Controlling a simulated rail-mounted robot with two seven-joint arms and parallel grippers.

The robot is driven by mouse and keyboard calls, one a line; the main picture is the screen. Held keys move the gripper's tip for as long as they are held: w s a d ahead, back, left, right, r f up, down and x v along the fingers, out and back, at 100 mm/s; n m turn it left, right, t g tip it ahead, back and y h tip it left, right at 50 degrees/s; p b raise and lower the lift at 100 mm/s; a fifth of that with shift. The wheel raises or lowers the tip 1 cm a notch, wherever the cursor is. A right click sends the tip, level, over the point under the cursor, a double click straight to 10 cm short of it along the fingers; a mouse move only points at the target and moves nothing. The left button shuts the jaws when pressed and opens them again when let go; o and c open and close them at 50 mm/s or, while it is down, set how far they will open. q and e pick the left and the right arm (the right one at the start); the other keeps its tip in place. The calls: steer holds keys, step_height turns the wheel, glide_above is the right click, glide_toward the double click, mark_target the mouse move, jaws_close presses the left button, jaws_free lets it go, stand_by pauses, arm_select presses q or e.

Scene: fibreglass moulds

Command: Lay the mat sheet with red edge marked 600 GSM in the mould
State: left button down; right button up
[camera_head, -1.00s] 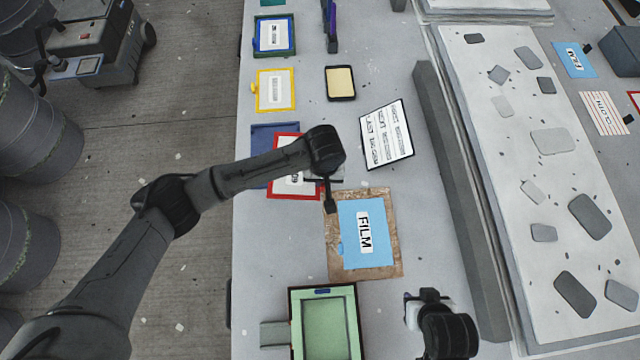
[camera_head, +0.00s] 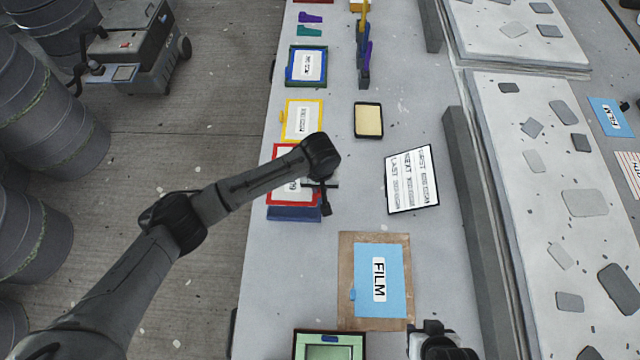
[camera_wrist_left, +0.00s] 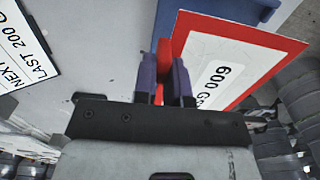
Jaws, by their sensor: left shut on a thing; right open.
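The mat sheet with a red edge (camera_head: 282,176) hangs at my left gripper (camera_head: 311,184), above a blue pad or tray (camera_head: 293,214). In the left wrist view, the sheet (camera_wrist_left: 262,52) reads "600 GS", with the rest of the label cut off. My left gripper (camera_wrist_left: 165,72) is shut on its red tab there. A green-framed tray (camera_head: 328,338), perhaps the mould, is cut off by the bottom edge of the head view. My right gripper (camera_head: 432,332) is open at the bottom edge, right of that tray; its fingertips are hard to make out.
A blue FILM sheet (camera_head: 382,281) lies on a brown board (camera_head: 348,317). A written card (camera_head: 411,180), a cream pad in a dark tray (camera_head: 368,120), a yellow-edged sheet (camera_head: 302,121) and a blue-framed one (camera_head: 306,66) lie beyond. A grey raised bar (camera_head: 481,225) borders the table's right.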

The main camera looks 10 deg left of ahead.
arm_select(q)
steer(key=shift+s+r+p, duration=0.1)
steer(key=shift+p, duration=0.35)
steer(key=shift+f, duration=2.15)
steer(key=shift+f+b, duration=0.8)
steer(key=shift+f, duration=0.5)
steer(key=shift+f, duration=0.1)
steer(key=shift+f+p, duration=0.2)
steer(key=shift+p, duration=0.1)
steer(key=shift+r+p, duration=0.1)
steer(key=shift+p, duration=0.4)
steer(key=shift+f, duration=0.25)
